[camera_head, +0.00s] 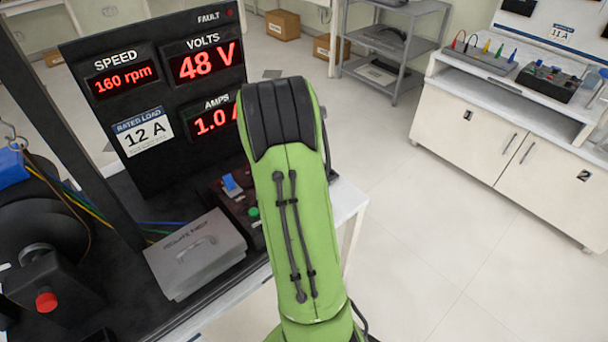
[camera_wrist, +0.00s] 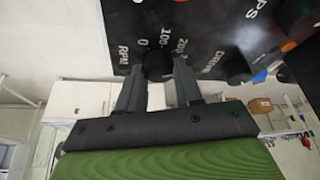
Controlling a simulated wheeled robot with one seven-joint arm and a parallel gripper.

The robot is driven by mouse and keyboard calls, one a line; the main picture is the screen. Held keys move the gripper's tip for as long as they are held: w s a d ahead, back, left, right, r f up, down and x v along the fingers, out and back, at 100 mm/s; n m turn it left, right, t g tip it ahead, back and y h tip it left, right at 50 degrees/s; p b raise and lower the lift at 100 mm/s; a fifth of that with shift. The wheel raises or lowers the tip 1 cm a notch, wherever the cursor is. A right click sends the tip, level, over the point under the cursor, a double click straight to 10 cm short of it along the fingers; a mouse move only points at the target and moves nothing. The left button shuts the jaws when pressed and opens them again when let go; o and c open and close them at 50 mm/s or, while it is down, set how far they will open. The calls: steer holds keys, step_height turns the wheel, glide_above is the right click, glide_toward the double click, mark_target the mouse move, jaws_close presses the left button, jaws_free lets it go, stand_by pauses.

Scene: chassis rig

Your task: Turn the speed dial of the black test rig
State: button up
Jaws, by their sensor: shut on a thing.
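The black test rig's display board (camera_head: 150,165) stands at the left of the head view. It reads SPEED 160 rpm, VOLTS 48 V and AMPS 1.0, the last partly hidden by my arm. In the wrist view the black speed dial (camera_wrist: 158,66) sits on a dark panel (camera_wrist: 122,20) marked RPM, 0, 100 and 200. My gripper (camera_wrist: 160,75) has one finger on each side of the dial and is shut on it. The dial's pointer cannot be made out. In the head view my green arm hides the gripper and dial.
A second black knob (camera_wrist: 236,67) is right of the dial. In the head view a blue switch (camera_head: 232,184) and green button (camera_head: 253,213) sit beside my arm. A grey case (camera_head: 195,255) and red button (camera_head: 46,302) are at left. Open floor (camera_head: 420,240) lies right.

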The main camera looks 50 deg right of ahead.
steer(key=shift+w+m+g, duration=0.1)
steer(key=shift+m+g, duration=0.6)
steer(key=shift+m, duration=1.2)
steer(key=o, duration=1)
steer(key=p+v, duration=0.3)
steer(key=v, duration=1.2)
steer(key=shift+r, duration=0.35)
steer(key=shift+w, duration=0.15)
